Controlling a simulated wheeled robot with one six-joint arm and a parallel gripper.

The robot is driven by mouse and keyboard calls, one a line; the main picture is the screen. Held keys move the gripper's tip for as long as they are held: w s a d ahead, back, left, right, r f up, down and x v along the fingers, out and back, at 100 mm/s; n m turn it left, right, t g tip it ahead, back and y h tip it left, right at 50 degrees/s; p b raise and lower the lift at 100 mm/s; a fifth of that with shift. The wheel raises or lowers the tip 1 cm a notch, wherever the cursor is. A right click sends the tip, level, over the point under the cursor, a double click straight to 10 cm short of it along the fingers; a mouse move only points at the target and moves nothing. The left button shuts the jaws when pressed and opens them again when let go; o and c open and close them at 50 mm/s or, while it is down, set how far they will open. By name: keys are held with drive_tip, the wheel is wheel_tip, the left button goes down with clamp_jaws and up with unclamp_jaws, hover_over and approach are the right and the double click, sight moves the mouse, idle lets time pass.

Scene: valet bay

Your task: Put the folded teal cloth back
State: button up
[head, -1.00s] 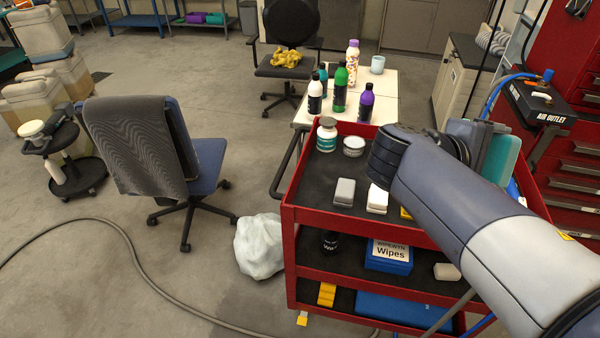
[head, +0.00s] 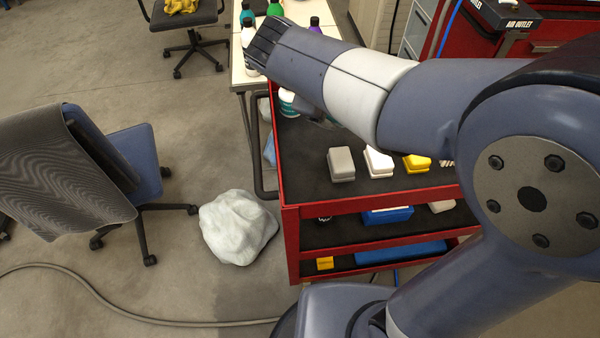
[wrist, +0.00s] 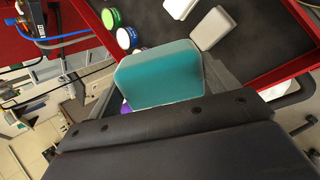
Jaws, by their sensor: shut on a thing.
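The folded teal cloth (wrist: 160,76) shows in the wrist view as a flat, rounded slab with a pale edge. My gripper (wrist: 172,88) is shut on it, with a dark finger on each side. The cloth is above or beside the red cart's black top; the exact height cannot be told.
A white table (head: 241,75) with bottles adjoins the cart. A white bag (head: 237,228) and a blue chair (head: 135,165) stand left, a hose (head: 130,315) on the floor.

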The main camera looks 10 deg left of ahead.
drive_tip(key=a+f+g+y+b, duration=0.1)
drive_tip(key=a+f+g, duration=0.1)
drive_tip(key=f, duration=0.4)
drive_tip(key=s+a+f+m+g+y+b, duration=0.1)
drive_tip(key=a+f+y, duration=0.1)
drive_tip(key=f, duration=0.5)
drive_tip(key=a+f+g+y+b, duration=0.1)
drive_tip(key=a+f+g+y, duration=0.1)
drive_tip(key=f, duration=0.5)
drive_tip(key=shift+s+m+g, duration=0.15)
drive_tip(key=shift+m+g, duration=0.15)
drive_tip(key=shift+m, duration=0.1)
drive_tip(key=shift+f, duration=0.15)
drive_tip(key=o, duration=0.6)
wheel_tip(320, 180, up, 12)
drive_tip(key=shift+p, duration=0.4)
